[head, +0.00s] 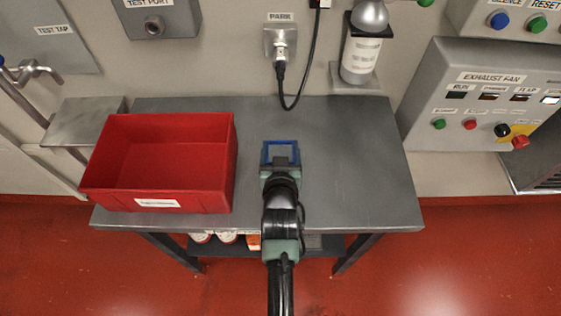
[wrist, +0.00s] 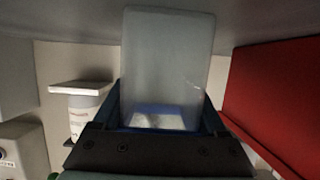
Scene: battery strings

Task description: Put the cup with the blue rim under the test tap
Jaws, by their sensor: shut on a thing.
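My gripper (head: 281,156) is over the middle of the grey bench, left of its centre-right free area. It is shut on a pale, translucent cup (wrist: 167,60), which fills the space between the dark fingers in the wrist view. Blue edging shows around the held cup in the head view, but I cannot clearly separate rim from fingers. Whether the cup touches the bench is unclear. The test tap (head: 32,72) is a metal tap on the wall at the far left, below its label. A small grey metal shelf (head: 84,124) sits below and right of it.
A red bin (head: 158,190) stands on the bench (head: 345,170) between my gripper and the tap; it also shows in the wrist view (wrist: 275,95). A cable (head: 311,70) hangs from a wall socket behind. A dispenser bottle (head: 360,55) is mounted behind right. The bench's right side is clear.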

